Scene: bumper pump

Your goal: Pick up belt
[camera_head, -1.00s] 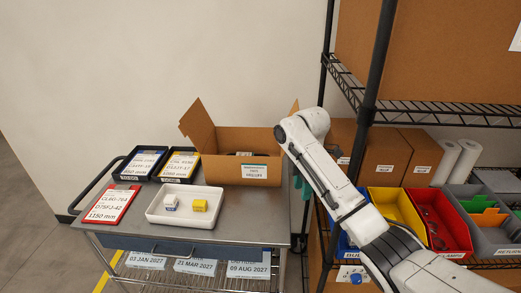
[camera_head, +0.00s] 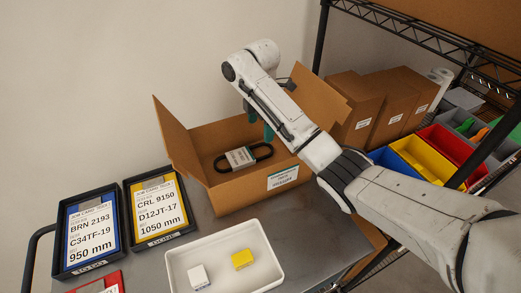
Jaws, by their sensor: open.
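A black looped belt (camera_head: 262,151) with a pale label sleeve (camera_head: 239,158) lies inside an open cardboard box (camera_head: 235,192) on the metal cart. My gripper (camera_head: 258,125) hangs at the far side of the box, above and behind the belt, with greenish fingers partly hidden by my white arm. It is open and apart from the belt as far as I can see.
A white tray (camera_head: 221,248) with a white and a yellow small box stands in front. Two job card trays, blue (camera_head: 88,236) and yellow (camera_head: 160,211), lie at left. Shelving with cartons (camera_head: 352,108) and coloured bins (camera_head: 420,160) stands at right. Box flaps stand up.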

